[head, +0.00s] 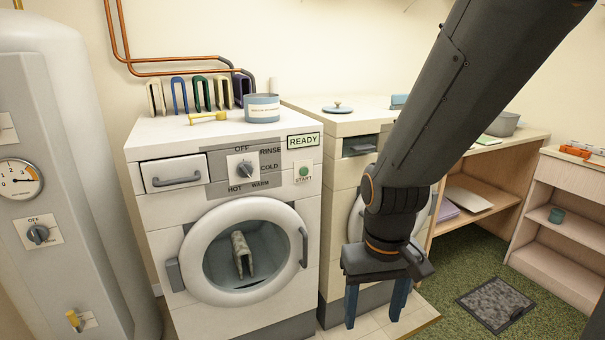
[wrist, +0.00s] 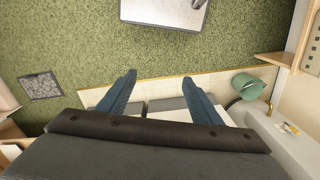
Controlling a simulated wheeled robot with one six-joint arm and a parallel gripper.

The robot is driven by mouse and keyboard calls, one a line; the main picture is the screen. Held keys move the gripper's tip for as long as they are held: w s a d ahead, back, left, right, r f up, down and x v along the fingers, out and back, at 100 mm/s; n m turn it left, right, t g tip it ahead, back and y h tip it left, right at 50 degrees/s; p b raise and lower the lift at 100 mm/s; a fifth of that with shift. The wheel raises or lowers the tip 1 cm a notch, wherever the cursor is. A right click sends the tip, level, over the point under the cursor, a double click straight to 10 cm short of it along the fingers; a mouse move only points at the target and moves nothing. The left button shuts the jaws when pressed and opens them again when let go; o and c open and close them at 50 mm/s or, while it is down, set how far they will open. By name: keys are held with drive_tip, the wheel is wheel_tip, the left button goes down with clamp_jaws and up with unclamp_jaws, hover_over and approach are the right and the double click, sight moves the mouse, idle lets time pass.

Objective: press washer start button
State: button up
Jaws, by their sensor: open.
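The washer (head: 155,215) is white, with a round glass door that is closed; a grey patterned item (head: 242,254) shows behind the glass. The green start button (head: 304,172) sits on a small plate marked START at the right of the control panel, under a READY sign (head: 303,141). The dial (head: 244,169) is left of the button. My gripper (head: 377,308) hangs in front of the second machine, right of and below the button, apart from it. Its two blue fingers point down, open and empty. In the wrist view my gripper (wrist: 158,98) is over the floor edge; the button is not visible there.
A second white machine (head: 335,220) stands right of the washer, partly behind my arm. A grey boiler (head: 75,180) stands at the left. A tub (head: 262,108) and a yellow-handled tool (head: 208,118) lie on the washer. Shelves (head: 560,225) stand at the right, with green carpet (head: 450,300) before them.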

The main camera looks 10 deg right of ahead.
idle(0.3)
drive_tip(key=shift+w+f, duration=0.1)
drive_tip(key=shift+w, duration=0.2)
drive_tip(key=c, duration=0.6)
drive_tip(key=w+m+t, duration=0.1)
drive_tip(key=w, duration=0.1)
drive_tip(key=w+d+f, duration=0.1)
drive_tip(key=w, duration=0.2)
drive_tip(key=w+m+t+b, duration=0.1)
drive_tip(key=w, duration=0.1)
drive_tip(key=shift+w+d+f+m+t, duration=0.3)
drive_tip(key=shift+d+f, duration=0.05)
drive_tip(key=shift+f, duration=0.05)
clamp_jaws()
drive_tip(key=w+d+m+t+b, duration=0.15)
drive_tip(key=w+m+t, duration=0.3)
drive_tip(key=w, duration=0.95)
drive_tip(key=w+a+r+m+t+y+b, duration=0.1)
drive_tip(key=w+r+m+t+y+b, duration=0.1)
drive_tip(key=w, duration=0.5)
drive_tip(key=w+a+r+m+t+y+b, duration=0.1)
drive_tip(key=w+r+m+t+y, duration=0.2)
drive_tip(key=w+r+m+t, duration=0.2)
drive_tip(key=shift+w+a+m+t+b, duration=0.4)
drive_tip(key=shift+w+t, duration=0.95)
drive_tip(key=shift+t, duration=0.3)
